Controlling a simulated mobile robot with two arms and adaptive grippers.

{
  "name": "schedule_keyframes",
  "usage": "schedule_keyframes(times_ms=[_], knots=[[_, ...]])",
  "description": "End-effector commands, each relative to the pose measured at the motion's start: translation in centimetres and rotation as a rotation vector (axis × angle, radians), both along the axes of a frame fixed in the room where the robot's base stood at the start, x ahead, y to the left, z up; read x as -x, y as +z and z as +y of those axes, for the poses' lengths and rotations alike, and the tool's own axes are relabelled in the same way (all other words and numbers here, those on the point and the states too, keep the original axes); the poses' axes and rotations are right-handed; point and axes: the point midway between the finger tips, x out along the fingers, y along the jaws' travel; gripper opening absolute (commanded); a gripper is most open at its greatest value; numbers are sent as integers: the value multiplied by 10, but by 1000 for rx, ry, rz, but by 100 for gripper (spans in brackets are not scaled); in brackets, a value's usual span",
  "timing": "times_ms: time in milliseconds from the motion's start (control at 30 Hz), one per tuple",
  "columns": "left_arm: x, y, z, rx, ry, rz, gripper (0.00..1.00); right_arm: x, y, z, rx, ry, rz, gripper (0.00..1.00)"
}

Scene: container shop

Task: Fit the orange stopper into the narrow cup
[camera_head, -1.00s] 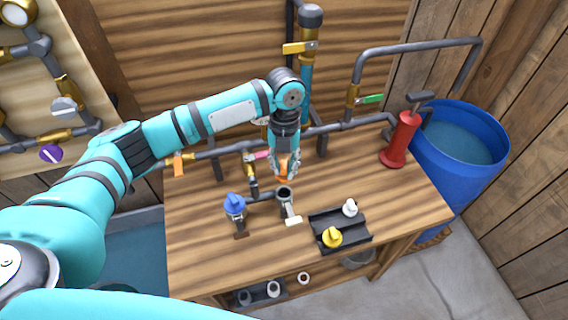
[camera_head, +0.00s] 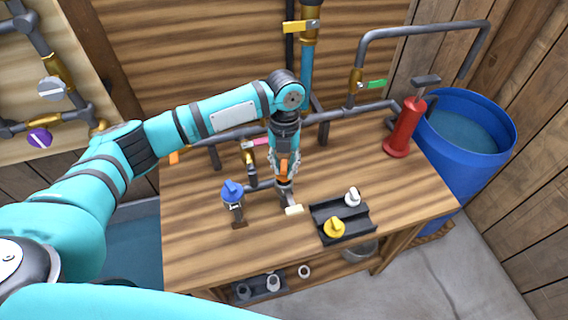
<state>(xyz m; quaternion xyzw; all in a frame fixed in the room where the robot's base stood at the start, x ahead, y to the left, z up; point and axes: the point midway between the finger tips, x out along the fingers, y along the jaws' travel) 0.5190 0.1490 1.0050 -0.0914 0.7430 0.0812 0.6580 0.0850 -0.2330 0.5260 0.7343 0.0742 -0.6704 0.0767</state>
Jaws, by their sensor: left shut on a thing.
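My left gripper (camera_head: 284,172) comes down from above at the middle of the workbench, shut on the orange stopper (camera_head: 283,168). Only part of the orange shows between the fingers. The narrow cup (camera_head: 286,193) is a grey pipe socket directly below the gripper, with a pale-ended piece (camera_head: 294,210) at its front. The fingertips and stopper cover most of the cup's mouth. I cannot tell whether the stopper is inside it or just above. My right gripper is not in view.
A blue stopper (camera_head: 232,190) sits on the socket to the left. A black tray (camera_head: 342,219) holds a yellow stopper (camera_head: 334,227) and a white stopper (camera_head: 352,197). A red pump (camera_head: 402,133) and blue barrel (camera_head: 462,150) stand right. The bench's right front is clear.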

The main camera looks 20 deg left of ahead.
Motion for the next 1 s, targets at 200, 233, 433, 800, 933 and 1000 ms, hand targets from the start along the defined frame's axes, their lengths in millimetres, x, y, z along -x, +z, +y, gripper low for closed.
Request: schedule_keyframes(times_ms=[200,233,433,800,933,1000], knots=[[0,1,0,0,0,0,0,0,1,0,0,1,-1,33],[0,1,0,0,0,0,0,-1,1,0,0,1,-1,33],[0,2,0,1,0,-1,0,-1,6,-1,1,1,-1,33],[0,1,0,0,0,-1,0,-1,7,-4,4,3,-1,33],[0,1,0,0,0,-1,0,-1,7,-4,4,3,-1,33],[0,1,0,0,0,0,0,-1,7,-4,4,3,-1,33]])
